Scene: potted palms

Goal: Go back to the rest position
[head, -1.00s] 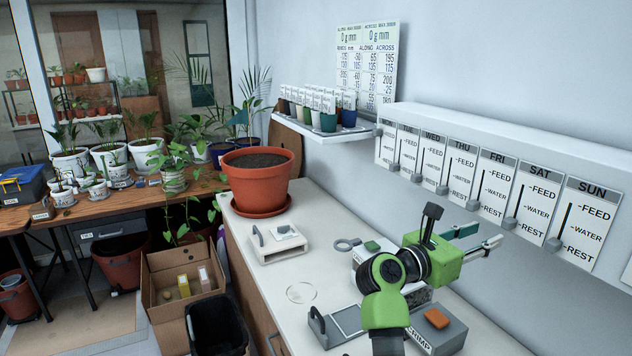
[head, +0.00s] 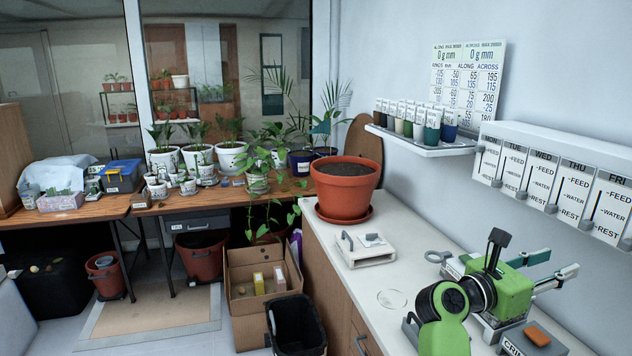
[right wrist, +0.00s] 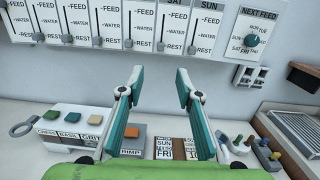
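My right gripper (head: 563,261) is green and black with pale fingers. It is at the lower right of the head view, over the counter and short of the wall. In the right wrist view its two teal-lined fingers (right wrist: 160,84) stand apart with nothing between them, so it is open and empty. The fingers point towards the row of day cards (right wrist: 115,28) on the wall. My left gripper is not in view.
The white counter (head: 378,270) carries a large terracotta pot (head: 345,190) and small holders. A shelf of small pots (head: 425,145) juts from the wall. A cardboard box (head: 240,282) and a black bin (head: 297,325) stand beside the counter. Floor shows at the left.

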